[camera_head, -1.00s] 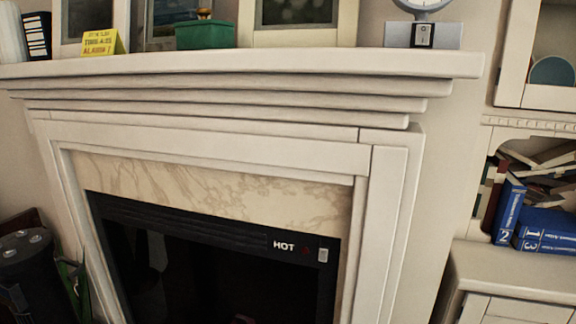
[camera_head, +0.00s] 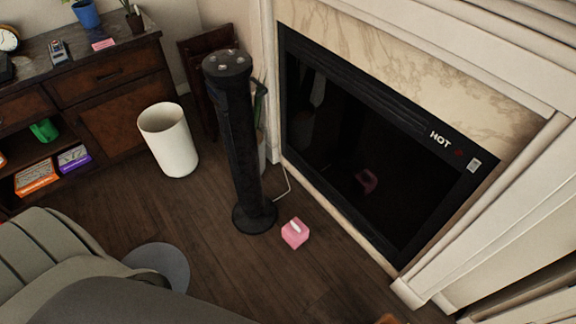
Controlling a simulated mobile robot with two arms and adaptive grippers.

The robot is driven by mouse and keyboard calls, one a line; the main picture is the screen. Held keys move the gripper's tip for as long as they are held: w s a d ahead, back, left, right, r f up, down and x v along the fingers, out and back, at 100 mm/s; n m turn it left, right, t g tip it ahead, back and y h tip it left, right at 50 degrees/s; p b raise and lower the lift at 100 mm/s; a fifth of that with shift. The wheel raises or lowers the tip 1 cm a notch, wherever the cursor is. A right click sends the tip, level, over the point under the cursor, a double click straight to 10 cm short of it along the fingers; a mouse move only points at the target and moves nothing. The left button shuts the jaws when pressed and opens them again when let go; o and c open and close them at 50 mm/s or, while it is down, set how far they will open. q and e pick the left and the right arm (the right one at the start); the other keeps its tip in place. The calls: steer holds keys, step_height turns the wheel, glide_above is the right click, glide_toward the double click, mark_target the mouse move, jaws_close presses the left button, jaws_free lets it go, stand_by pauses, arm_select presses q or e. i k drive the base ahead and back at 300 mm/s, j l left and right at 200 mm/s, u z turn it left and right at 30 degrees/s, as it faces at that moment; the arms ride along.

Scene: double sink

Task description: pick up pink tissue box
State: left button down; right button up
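The pink tissue box (camera_head: 294,234) sits on the dark wooden floor in front of the fireplace, just right of the base of a black tower. A white tissue patch shows on its top. Its pink reflection shows in the dark fireplace glass. Neither of my grippers is in the head view.
A black tower (camera_head: 238,150) stands close beside the box, with a pale cord behind it. The fireplace (camera_head: 350,150) is behind. A white bin (camera_head: 168,139) and a brown cabinet (camera_head: 112,90) are at left. A grey chair (camera_head: 40,255) is at lower left. Floor right of the box looks clear.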

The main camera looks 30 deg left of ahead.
mark_target(294, 233)
steer(key=u, duration=0.75)
